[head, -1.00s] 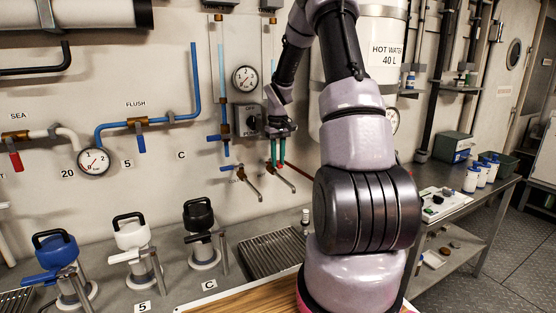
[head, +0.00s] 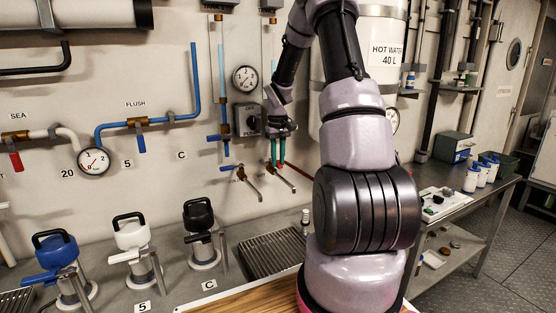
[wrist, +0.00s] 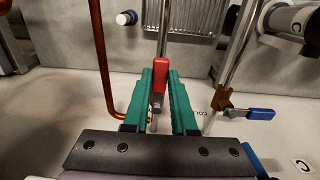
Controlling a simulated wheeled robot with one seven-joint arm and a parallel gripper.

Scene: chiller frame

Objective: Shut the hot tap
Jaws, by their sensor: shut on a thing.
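The hot tap is the right-hand tap of a pair on the wall, with a metal spout (head: 282,181) and a red lever (wrist: 160,76). In the wrist view the red lever stands between the green fingers of my gripper (wrist: 165,82), near their tips. My gripper (head: 278,160) is shut on this lever. Much of the tap body is hidden behind the fingers and the gripper's dark body. The cold tap (head: 249,184) is just to the left, and its blue lever (wrist: 261,114) shows apart from my gripper in the wrist view.
A copper pipe (wrist: 101,60) runs close beside the fingers. A drain grate (head: 272,253) lies below the taps. A pump knob box (head: 249,120) and a gauge (head: 245,79) are above. The hot water tank (head: 388,40) hangs to the right, behind my arm.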

